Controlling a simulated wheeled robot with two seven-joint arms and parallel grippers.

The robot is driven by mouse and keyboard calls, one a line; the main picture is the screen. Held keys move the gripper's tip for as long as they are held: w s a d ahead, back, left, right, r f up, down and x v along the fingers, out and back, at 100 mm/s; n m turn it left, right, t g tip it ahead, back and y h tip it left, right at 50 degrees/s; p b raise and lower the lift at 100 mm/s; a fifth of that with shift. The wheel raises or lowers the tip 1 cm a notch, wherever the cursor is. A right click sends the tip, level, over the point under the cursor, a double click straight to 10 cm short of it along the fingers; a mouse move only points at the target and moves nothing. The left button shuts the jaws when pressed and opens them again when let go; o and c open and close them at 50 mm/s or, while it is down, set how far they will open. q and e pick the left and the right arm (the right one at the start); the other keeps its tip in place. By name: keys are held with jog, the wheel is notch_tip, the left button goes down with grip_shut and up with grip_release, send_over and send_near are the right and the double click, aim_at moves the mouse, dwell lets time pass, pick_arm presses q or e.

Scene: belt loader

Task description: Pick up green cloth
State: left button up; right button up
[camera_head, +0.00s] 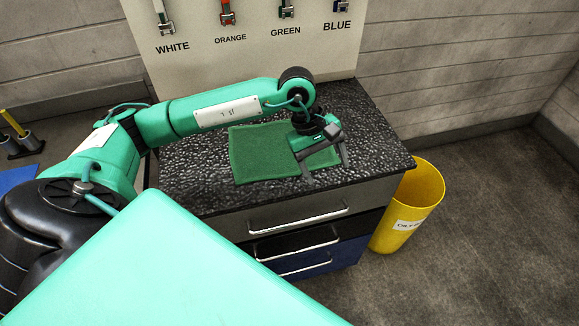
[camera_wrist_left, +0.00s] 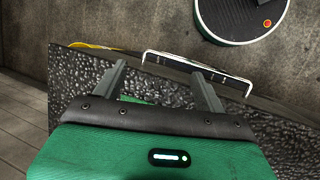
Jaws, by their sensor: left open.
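The green cloth (camera_head: 262,153) lies flat on the dark speckled counter top, below the labelled wall board. My left gripper (camera_head: 325,176) is over the right part of the cloth, pointing toward the counter's front edge, and hides some of it. In the left wrist view the two fingers (camera_wrist_left: 162,88) are apart with nothing between them but counter and a small strip of green near the left finger's base. I cannot tell whether the fingers touch the cloth. My right gripper is not in view.
The speckled counter (camera_head: 370,130) tops a cabinet with several drawers; a drawer handle (camera_head: 300,216) juts out in front. A yellow bin (camera_head: 412,200) stands on the floor to the right. A board (camera_head: 240,60) with hanging tools is behind. The counter right of the gripper is clear.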

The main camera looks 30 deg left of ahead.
aim_at(289, 171)
pick_arm(q)
jog(key=w+a+r+y, duration=0.15)
jog(key=a+y, duration=0.35)
jog(key=a, duration=0.6)
jog(key=shift+m, duration=0.4)
notch_tip(289, 171, down, 9)
jog(key=b, duration=0.4)
jog(key=shift+w+r, duration=0.1)
jog(key=shift+f+b, duration=0.55)
jog(key=shift+f, duration=0.2)
jog(key=shift+c, duration=0.4)
jog(key=c, duration=0.6)
grip_shut()
